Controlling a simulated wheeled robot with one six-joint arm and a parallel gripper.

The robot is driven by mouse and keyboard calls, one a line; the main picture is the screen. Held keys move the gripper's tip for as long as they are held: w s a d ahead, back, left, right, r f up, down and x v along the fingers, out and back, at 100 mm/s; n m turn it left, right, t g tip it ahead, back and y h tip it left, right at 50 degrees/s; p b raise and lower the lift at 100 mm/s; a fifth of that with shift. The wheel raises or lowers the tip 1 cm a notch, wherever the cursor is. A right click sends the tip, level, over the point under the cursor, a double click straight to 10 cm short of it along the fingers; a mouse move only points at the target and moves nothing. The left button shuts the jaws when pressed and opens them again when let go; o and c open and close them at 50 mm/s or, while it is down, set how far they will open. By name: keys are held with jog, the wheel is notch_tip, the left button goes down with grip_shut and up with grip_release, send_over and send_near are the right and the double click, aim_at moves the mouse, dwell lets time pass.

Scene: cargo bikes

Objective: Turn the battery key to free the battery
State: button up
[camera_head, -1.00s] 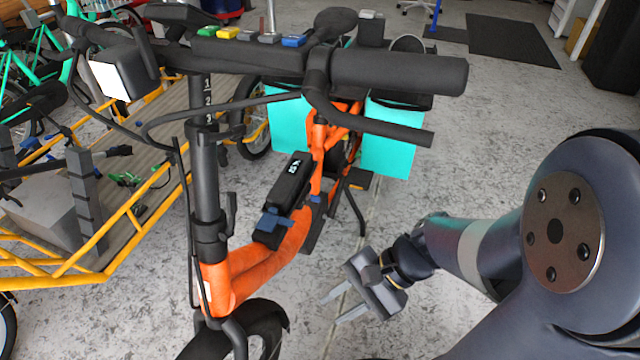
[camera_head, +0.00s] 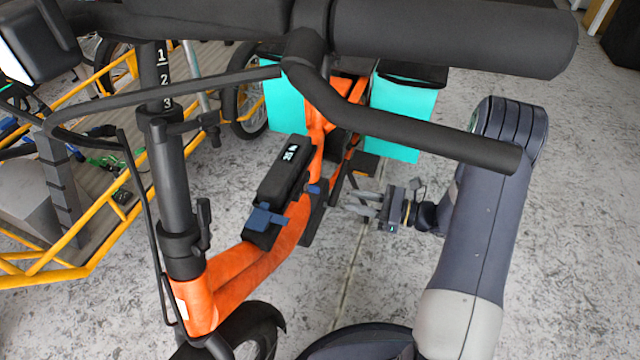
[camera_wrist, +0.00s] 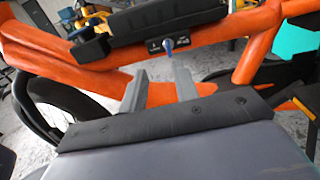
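The black battery (camera_head: 283,172) lies along the sloping orange frame tube of the bike. A blue piece (camera_head: 268,219) sits at its lower end. A small blue key (camera_head: 313,188) shows on the battery's right side; in the wrist view the key (camera_wrist: 169,43) stands at a dark lock plate (camera_wrist: 170,46) just under the battery (camera_wrist: 150,25). My gripper (camera_head: 345,203) is right of the frame, its fingers pointing left at it. In the wrist view my gripper (camera_wrist: 158,72) is open and empty, with the key beyond the fingertips, between them and nearer the right finger.
The handlebar (camera_head: 410,125) with its grip crosses above the gripper and arm. Teal panniers (camera_head: 405,115) hang at the rear. A yellow-framed cargo bike (camera_head: 90,255) stands at left. The floor on the right is clear.

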aim_at(311, 188)
jog(key=w+b+x, duration=0.1)
jog(key=b+x, duration=0.1)
jog(key=x, duration=0.8)
jog(key=shift+w+f+m+t, duration=0.2)
jog(key=shift+f+m+t, duration=0.1)
jog(key=shift+c, duration=0.2)
grip_shut()
